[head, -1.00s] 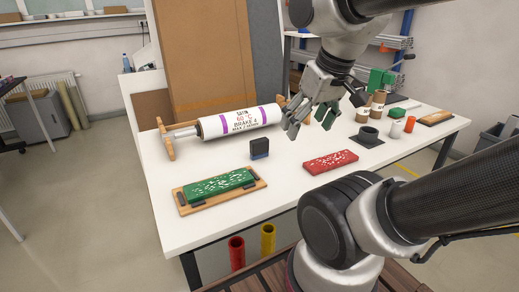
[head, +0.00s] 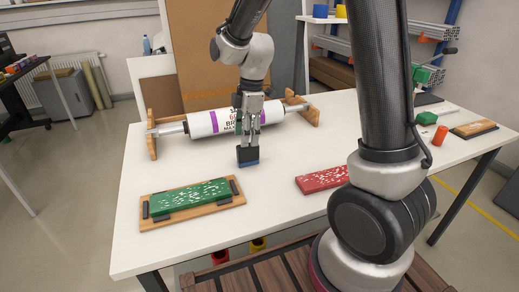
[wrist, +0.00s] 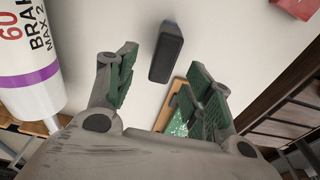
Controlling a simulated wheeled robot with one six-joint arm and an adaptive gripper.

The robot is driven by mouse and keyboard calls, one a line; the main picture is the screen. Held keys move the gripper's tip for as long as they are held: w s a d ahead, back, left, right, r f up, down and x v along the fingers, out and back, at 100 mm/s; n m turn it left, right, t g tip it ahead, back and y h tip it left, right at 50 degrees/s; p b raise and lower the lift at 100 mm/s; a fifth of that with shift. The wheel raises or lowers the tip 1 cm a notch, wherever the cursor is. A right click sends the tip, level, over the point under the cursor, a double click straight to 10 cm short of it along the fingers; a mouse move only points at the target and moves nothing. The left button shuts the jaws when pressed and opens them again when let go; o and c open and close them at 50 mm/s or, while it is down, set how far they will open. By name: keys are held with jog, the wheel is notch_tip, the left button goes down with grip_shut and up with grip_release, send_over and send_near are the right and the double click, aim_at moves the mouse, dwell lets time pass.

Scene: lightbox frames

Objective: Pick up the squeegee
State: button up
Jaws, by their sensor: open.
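The squeegee (head: 247,156) is a small dark block with a blue lower edge, standing on the white table in front of the roller. My gripper (head: 249,132) is right above it, pointing down, and overlaps its top in the head view. In the wrist view the squeegee (wrist: 167,55) lies ahead, in the gap between the fingers of my gripper (wrist: 161,62), nearer the right one. The fingers are spread and hold nothing. I cannot tell how much height is left between the fingertips and the squeegee.
The white-and-purple roller (head: 203,124) on wooden stands is close behind my gripper. A green board (head: 190,196) on a wooden frame lies front left on the table (head: 137,254). A red board (head: 322,179) lies to the right, partly behind my arm.

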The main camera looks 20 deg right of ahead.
aim_at(247, 155)
notch_tip(247, 155, down, 8)
jog(key=shift+s+a+f, duration=0.1)
jog(key=shift+s+a, duration=0.05)
jog(key=c, duration=1.1)
